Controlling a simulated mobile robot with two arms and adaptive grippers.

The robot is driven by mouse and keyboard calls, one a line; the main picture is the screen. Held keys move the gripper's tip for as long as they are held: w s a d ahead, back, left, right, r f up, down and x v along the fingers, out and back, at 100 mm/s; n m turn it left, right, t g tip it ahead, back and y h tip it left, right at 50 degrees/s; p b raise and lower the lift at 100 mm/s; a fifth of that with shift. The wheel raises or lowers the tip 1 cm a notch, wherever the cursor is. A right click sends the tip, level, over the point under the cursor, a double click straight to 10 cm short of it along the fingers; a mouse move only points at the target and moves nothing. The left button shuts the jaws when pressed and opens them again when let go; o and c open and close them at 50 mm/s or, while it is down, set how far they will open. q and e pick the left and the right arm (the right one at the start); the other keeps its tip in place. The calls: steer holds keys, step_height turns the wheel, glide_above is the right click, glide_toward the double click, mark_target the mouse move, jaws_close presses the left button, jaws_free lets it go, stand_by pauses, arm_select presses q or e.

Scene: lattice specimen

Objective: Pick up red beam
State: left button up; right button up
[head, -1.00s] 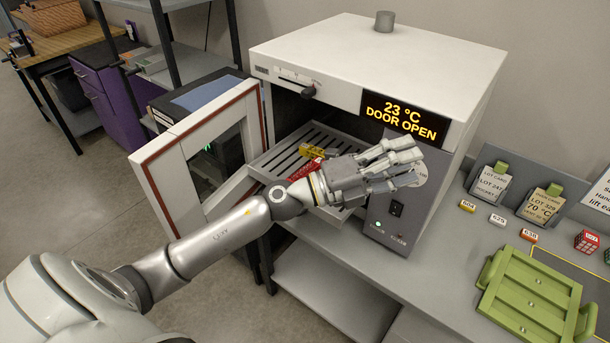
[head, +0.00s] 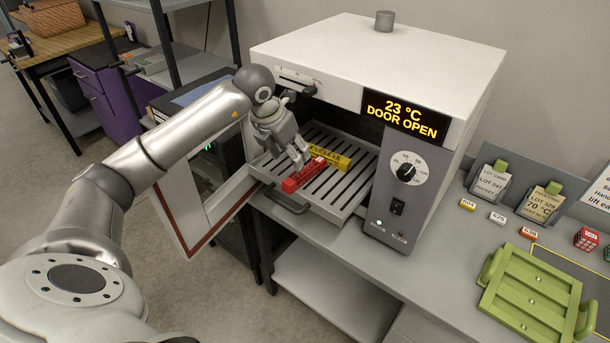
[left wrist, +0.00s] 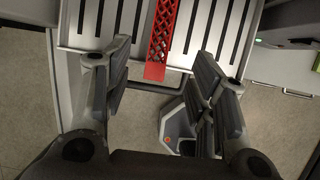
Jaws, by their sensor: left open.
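The red beam (head: 303,176) lies on the slotted tray (head: 345,207) that is pulled out of the open oven. A yellow beam (head: 331,157) lies just behind it on the same tray. My left gripper (head: 301,163) is above the tray beside the red beam, pointing down. In the left wrist view my left gripper (left wrist: 160,95) is open and empty, and the red beam (left wrist: 164,35) shows ahead between the spread fingers, apart from them. My right gripper does not show.
The oven (head: 400,60) stands with its door (head: 205,170) swung open at the left, under my left arm. On the bench at the right are a green crate-like tray (head: 530,298), lot cards (head: 490,184), small numbered tags and a red cube (head: 586,240).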

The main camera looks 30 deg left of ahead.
mark_target(302, 172)
arm_select(q)
steer(key=b+x, duration=0.1)
steer(key=x, duration=0.3)
steer(key=shift+d+f+b, duration=0.15)
steer(key=shift+f+b, duration=0.15)
steer(key=shift+b, duration=0.1)
steer(key=b+x, duration=0.2)
steer(key=x, duration=0.3)
steer(key=shift+w, duration=0.25)
steer(key=shift+w+f, duration=0.1)
steer(key=shift+w, duration=0.1)
steer(key=shift+c, duration=0.4)
steer(key=shift+s, duration=0.1)
steer(key=shift+c, duration=1.1)
jaws_close()
